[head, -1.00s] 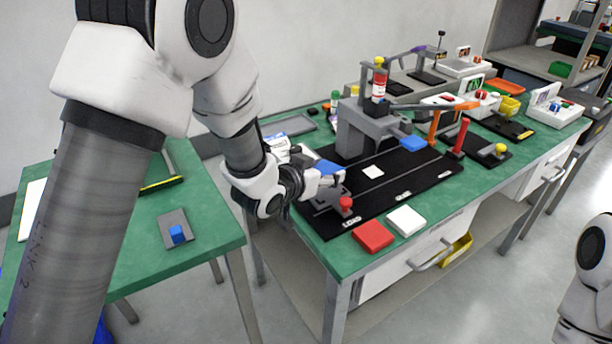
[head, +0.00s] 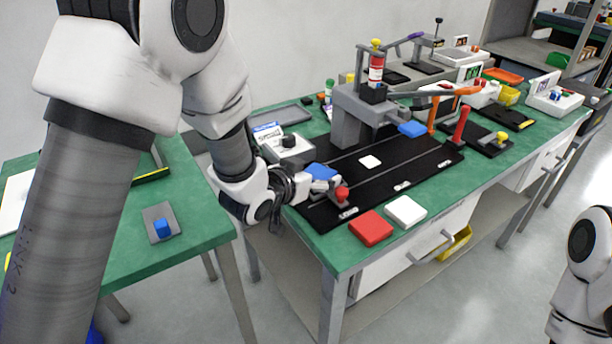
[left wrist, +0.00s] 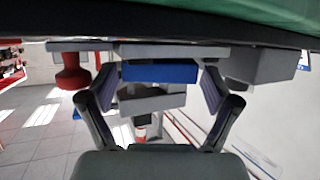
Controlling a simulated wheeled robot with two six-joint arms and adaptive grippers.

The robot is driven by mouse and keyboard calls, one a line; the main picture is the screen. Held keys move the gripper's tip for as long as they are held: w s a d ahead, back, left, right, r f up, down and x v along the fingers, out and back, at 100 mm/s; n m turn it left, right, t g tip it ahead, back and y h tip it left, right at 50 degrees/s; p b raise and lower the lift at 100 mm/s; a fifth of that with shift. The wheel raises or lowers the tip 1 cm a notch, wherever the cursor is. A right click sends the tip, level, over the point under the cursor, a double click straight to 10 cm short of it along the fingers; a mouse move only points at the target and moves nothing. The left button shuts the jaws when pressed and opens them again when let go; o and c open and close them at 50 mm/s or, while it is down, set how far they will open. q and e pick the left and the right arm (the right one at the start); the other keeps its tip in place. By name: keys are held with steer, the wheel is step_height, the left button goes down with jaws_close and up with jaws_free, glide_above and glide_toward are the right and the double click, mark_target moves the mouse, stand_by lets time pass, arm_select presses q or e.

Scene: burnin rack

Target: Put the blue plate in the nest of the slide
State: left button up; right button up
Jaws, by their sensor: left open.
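The blue plate (head: 322,171) lies at the near-left end of the black board, at the grey slide with the red knob (head: 342,194). In the left wrist view the blue plate (left wrist: 160,71) shows edge-on between grey parts of the slide (left wrist: 135,103). My left gripper (head: 303,186) is at the plate's left side. Its fingers are open, one on each side of the plate, with gaps visible in the left wrist view. Whether the plate sits fully down in the nest cannot be told. My right gripper is out of view.
A grey press (head: 352,115) stands behind on the black board (head: 400,163), with another blue piece (head: 412,129) beside it. A white square (head: 370,162) lies mid-board. A red plate (head: 370,226) and a white plate (head: 405,211) lie along the front table edge.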

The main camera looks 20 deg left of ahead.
arm_select(q)
steer(key=v, duration=0.8)
steer(key=shift+s+r, duration=0.15)
steer(key=shift+r, duration=0.05)
steer(key=b+v, duration=0.3)
steer(key=b, duration=0.3)
steer(key=shift+b, duration=0.3)
